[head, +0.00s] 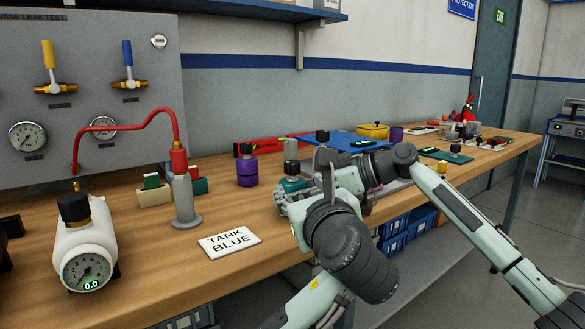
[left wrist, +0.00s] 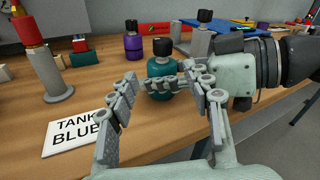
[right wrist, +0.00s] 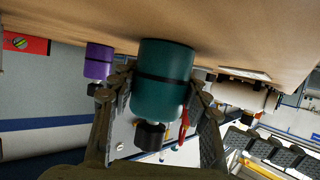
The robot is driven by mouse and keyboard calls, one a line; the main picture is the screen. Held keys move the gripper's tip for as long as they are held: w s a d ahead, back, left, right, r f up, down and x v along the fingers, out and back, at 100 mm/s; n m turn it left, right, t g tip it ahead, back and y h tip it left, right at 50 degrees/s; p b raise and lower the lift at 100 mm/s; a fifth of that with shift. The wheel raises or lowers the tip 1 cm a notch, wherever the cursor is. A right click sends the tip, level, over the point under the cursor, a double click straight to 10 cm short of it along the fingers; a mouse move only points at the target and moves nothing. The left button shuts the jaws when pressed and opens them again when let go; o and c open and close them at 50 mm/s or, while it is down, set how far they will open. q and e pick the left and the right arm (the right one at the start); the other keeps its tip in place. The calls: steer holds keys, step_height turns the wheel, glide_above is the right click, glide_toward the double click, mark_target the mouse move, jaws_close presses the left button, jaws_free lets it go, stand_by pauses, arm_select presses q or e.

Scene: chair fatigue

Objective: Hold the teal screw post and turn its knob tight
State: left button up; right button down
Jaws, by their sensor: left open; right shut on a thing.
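The teal screw post (left wrist: 165,68) stands upright on the bench with a black knob (left wrist: 162,47) on top. In the right wrist view, which is upside down, the teal post (right wrist: 165,62) sits between the fingers of my right gripper (right wrist: 163,88), shut on its sides; the knob (right wrist: 150,135) shows below. My left gripper (left wrist: 172,92) is open and empty, its fingers spread on the near side of the post, apart from the knob. In the head view my left gripper (head: 305,186) partly hides the teal post (head: 291,185) and my right gripper.
A purple post (head: 247,173) and a grey post (left wrist: 199,42) stand behind. A "TANK BLUE" card (head: 230,242) lies in front. A grey stand with a red nozzle (head: 184,203) and a white gauge tank (head: 86,250) are left. The bench's front edge is close.

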mark_target(294, 170)
arm_select(q)
steer(key=shift+s+d+r+m+t+y, duration=0.1)
steer(key=shift+s+d+m+t+y, duration=0.15)
steer(key=shift+m, duration=0.3)
steer(key=shift+s+d+r+m+t+y, duration=0.15)
steer(key=shift+s+m, duration=0.15)
steer(key=shift+m, duration=0.25)
steer(key=shift+w, duration=0.1)
steer(key=x, duration=1.1)
steer(key=shift+w, duration=0.35)
